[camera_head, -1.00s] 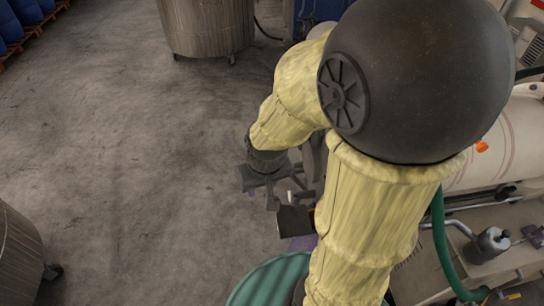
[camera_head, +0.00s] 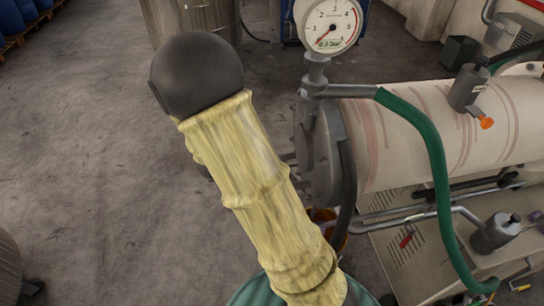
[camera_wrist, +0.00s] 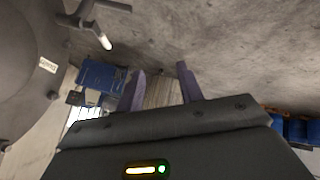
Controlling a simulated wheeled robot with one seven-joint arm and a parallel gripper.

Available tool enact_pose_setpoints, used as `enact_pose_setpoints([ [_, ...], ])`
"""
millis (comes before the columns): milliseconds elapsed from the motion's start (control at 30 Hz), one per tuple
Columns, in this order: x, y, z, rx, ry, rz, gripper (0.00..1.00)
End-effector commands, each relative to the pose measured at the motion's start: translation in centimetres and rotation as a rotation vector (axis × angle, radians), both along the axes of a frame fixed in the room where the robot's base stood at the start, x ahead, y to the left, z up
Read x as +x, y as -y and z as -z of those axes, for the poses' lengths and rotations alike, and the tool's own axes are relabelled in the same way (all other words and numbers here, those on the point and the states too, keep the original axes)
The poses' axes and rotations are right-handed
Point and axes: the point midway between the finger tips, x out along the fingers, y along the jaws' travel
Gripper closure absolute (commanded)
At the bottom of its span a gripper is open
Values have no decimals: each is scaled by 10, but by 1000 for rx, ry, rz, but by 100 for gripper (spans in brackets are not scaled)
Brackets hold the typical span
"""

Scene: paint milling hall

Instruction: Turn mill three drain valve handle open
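A mill, a horizontal pale cylinder (camera_head: 440,125), lies at the right in the head view; no mill number is readable. In the wrist view a round grey end face (camera_wrist: 25,75) at the left bears a small white label (camera_wrist: 47,65), too blurred to read surely. Beside it a metal valve-like fitting has a pale-tipped lever handle (camera_wrist: 98,35), apart from my fingers, up and left of them. My gripper (camera_wrist: 161,80) is open, its purple fingers apart with nothing between them. My arm hides it in the head view.
A pressure gauge (camera_head: 331,24) and green hose (camera_head: 432,145) are on the mill. A small red lever (camera_head: 406,241) sits on piping beneath it. A metal drum (camera_head: 165,18) stands at the back. Open concrete floor (camera_head: 90,130) lies at the left.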

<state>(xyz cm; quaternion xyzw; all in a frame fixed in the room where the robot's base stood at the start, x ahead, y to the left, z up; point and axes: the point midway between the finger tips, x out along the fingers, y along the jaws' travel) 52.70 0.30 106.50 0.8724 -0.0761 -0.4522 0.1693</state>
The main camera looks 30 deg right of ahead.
Motion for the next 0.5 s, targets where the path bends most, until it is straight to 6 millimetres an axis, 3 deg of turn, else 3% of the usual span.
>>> enact_pose_setpoints([
  [33,8,4,29,-90,11,2,63],
  [200,25,26,70,-458,41,35,63],
  [333,24,38,85,-747,27,74,63],
  [500,15,42,87,-974,-7,121,63],
])
